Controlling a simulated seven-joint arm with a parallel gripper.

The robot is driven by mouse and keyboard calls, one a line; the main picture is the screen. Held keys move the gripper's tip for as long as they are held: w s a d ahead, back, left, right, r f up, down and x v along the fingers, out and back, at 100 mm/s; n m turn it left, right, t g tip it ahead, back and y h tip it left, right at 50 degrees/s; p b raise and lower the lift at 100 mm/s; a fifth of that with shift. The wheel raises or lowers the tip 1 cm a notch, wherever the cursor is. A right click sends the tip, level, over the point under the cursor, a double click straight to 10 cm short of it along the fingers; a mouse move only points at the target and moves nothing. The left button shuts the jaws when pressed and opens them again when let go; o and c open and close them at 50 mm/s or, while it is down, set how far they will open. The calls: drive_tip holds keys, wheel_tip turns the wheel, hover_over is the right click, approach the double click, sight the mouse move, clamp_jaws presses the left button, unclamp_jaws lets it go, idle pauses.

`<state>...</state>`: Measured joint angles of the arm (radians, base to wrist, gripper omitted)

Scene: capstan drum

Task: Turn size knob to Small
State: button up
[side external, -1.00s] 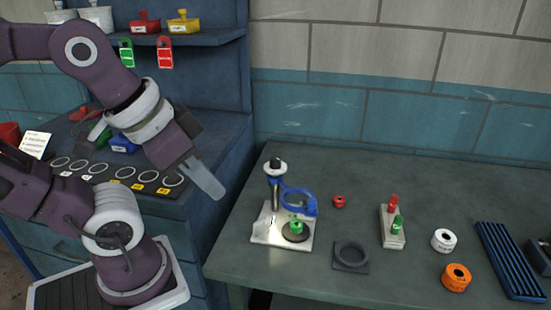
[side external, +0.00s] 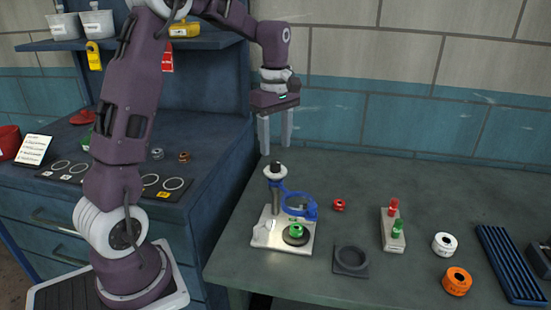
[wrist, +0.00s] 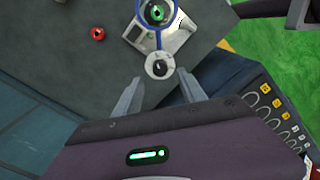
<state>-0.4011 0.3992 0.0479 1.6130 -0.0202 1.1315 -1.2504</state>
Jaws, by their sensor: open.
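The device on the table has a pale base plate (side external: 266,236), an upright post and a blue ring clamp (side external: 297,205). On top of the post sits a white round knob (side external: 275,171) with a black centre; it also shows in the wrist view (wrist: 159,66). A green spool (side external: 296,230) sits on a dark disc on the base. My gripper (side external: 275,148) points down above the knob, fingers apart and empty. In the wrist view my gripper (wrist: 163,95) has its fingers on either side of the knob's line, not touching it. Any size markings are too small to read.
Right of the device are a red spool (side external: 339,205), a dark square holder (side external: 351,260), a block with red and green pegs (side external: 392,232), a white roll (side external: 444,243), an orange roll (side external: 457,281) and a blue rack (side external: 510,262). A blue shelf unit stands left.

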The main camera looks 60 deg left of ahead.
sight(276, 161)
wheel_tip(276, 161, down, 5)
drive_tip(key=shift+f, duration=0.1)
drive_tip(key=shift+c, duration=0.5)
clamp_jaws()
